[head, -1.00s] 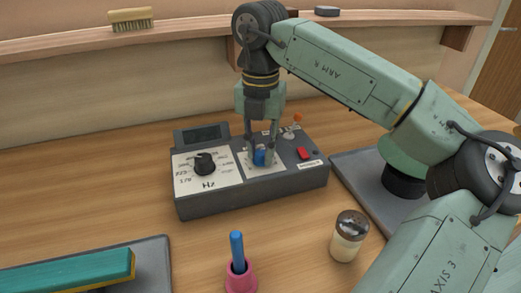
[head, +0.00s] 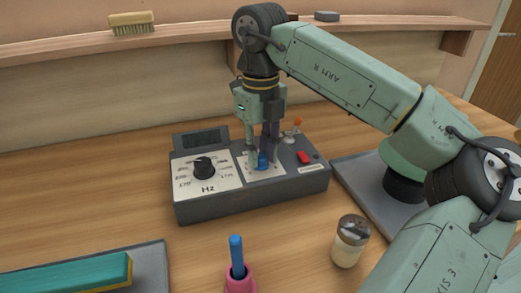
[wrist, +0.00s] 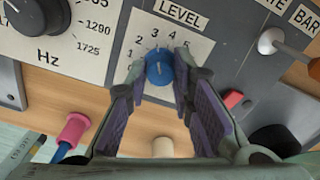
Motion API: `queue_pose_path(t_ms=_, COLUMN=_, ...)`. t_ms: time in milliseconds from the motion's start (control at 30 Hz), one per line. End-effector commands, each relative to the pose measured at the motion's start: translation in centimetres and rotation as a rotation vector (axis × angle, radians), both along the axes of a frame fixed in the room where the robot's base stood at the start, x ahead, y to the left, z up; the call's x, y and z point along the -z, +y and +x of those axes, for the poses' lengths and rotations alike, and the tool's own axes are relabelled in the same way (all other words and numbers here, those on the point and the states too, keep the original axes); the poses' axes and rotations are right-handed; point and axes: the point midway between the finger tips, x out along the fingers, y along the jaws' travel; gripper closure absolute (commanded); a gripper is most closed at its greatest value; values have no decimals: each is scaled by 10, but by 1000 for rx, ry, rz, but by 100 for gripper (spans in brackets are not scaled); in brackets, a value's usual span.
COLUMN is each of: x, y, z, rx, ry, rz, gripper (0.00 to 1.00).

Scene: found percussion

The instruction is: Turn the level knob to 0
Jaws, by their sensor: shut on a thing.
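The level knob (wrist: 159,70) is blue and sits on a white plate marked LEVEL (wrist: 178,17) in the wrist view. In the head view the knob (head: 262,160) shows partly between the fingers.
The black Hz dial (head: 204,168) is left of the knob on the same grey box (head: 250,208). A red button (head: 303,158) and an orange-tipped lever (head: 297,122) are to the right. A pink holder (head: 239,281) and a shaker (head: 350,241) stand in front.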

Motion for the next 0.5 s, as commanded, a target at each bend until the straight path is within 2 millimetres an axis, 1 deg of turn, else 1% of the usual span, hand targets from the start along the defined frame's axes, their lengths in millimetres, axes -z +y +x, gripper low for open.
queue_pose_path(t_ms=500, x=0, y=-1, z=0, rx=-489, ry=-1, rz=0, gripper=100)
